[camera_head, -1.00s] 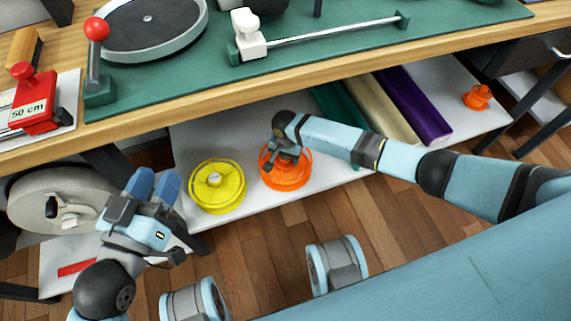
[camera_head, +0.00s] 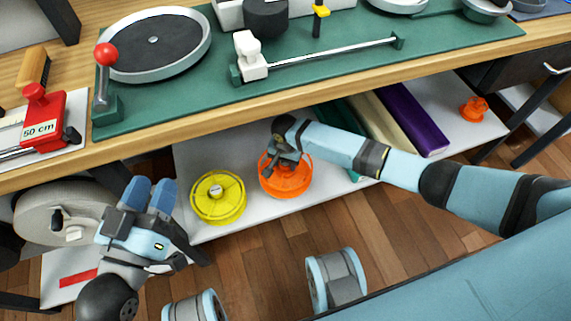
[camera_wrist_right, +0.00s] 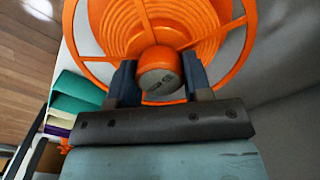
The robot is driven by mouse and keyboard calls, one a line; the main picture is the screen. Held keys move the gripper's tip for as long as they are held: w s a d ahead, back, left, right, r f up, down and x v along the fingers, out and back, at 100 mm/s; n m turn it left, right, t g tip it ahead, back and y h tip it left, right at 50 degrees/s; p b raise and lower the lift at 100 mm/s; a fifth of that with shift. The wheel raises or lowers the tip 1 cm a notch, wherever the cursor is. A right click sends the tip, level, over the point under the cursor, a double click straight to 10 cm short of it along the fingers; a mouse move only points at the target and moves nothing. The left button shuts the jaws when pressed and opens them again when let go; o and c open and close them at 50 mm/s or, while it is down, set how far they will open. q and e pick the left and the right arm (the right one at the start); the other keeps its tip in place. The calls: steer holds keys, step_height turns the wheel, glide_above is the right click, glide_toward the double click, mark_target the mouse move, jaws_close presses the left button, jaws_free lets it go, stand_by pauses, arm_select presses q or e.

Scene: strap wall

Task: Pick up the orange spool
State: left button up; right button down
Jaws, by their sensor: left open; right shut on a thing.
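The large orange spool (camera_head: 288,183) stands on the white lower shelf, right of the yellow spool, in the head view. In the right wrist view the orange spool (camera_wrist_right: 205,28) fills the upper middle, its spoked rim and hub knob facing the camera. My right gripper (camera_head: 283,158) is at the orange spool's hub; in the wrist view its fingers (camera_wrist_right: 158,82) are shut on either side of the knob. My left gripper (camera_head: 150,193) is open and empty, left of the yellow spool and in front of the grey reel.
The yellow spool (camera_head: 218,198) sits close beside the orange one. Colored rolls, including a purple one (camera_head: 414,120), and a small orange piece (camera_head: 474,109) lie farther right on the shelf (camera_head: 220,148). The wooden bench edge (camera_head: 300,94) overhangs the shelf. A grey reel (camera_head: 50,212) stands at left.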

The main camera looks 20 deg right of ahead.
step_height(320, 180, up, 6)
steer(key=shift+f+p, duration=0.1)
steer(key=shift+p, duration=1)
arm_select(q)
step_height(320, 180, up, 4)
steer(key=t+p, duration=0.1)
arm_select(e)
step_height(320, 180, up, 3)
steer(key=shift+f, duration=0.2)
arm_select(q)
step_height(320, 180, down, 7)
steer(key=a+g+y+p, duration=0.2)
steer(key=shift+s+a+r+g+y+p, duration=0.15)
steer(key=shift+a+g+y+p, duration=0.15)
steer(key=shift+a+y+p, duration=0.1)
arm_select(e)
step_height(320, 180, up, 8)
steer(key=shift+f, duration=0.2)
